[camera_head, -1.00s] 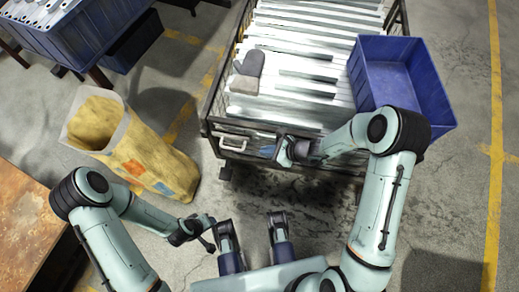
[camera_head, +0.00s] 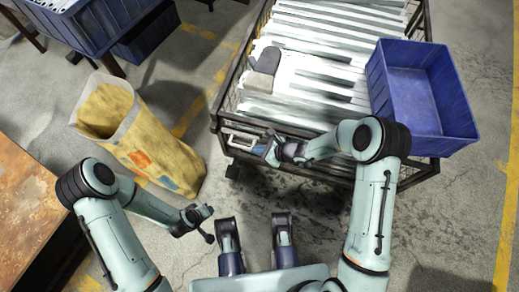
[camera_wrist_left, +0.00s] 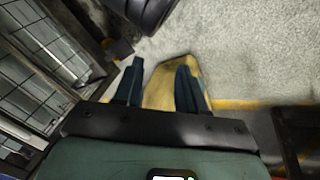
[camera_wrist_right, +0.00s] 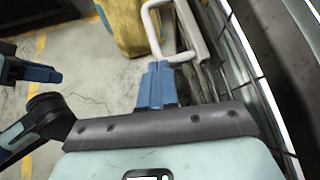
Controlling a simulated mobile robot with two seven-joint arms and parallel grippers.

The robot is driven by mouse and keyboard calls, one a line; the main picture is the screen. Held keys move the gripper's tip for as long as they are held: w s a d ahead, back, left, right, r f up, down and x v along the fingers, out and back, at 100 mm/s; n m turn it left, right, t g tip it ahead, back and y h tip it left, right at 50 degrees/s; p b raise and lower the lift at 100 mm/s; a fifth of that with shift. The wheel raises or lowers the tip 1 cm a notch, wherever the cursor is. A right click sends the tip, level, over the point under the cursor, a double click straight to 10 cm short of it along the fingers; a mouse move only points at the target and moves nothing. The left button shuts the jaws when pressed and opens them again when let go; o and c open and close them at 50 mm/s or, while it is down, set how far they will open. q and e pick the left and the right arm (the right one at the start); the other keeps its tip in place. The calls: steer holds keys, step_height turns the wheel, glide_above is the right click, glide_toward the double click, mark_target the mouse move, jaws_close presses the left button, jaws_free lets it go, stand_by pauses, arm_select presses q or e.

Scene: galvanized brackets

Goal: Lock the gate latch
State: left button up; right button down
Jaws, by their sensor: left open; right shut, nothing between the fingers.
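The gate latch has a pale U-shaped handle (camera_head: 240,138) on the front edge of the metal cage crate. The handle also shows as a white loop in the right wrist view (camera_wrist_right: 150,22). My right gripper (camera_head: 267,150) is just right of the handle at the crate's front. Its blue fingers (camera_wrist_right: 158,70) are shut together with nothing between them, their tips close to the loop's near end; I cannot tell whether they touch it. My left gripper (camera_head: 208,222) is open and empty, low over the floor, away from the latch. Its two fingers (camera_wrist_left: 160,85) stand apart in the left wrist view.
The crate (camera_head: 225,112) holds long galvanized pieces, with a grey bracket (camera_head: 264,62) on top. A blue bin (camera_head: 425,125) sits on its right side. A yellow sack (camera_head: 165,155) stands left of the crate. A rusty table (camera_head: 25,200) is at lower left. Bare floor lies between.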

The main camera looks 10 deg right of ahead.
mark_target(242, 147)
steer(key=a, duration=0.1)
steer(key=w+a, duration=0.1)
steer(key=a+b, duration=0.1)
steer(key=a, duration=0.1)
steer(key=shift+w, duration=0.35)
arm_select(q)
steer(key=shift+s+a+f+g, duration=0.15)
steer(key=shift+s+f+g, duration=0.25)
steer(key=shift+s+f, duration=0.75)
arm_select(e)
steer(key=shift+a, duration=0.1)
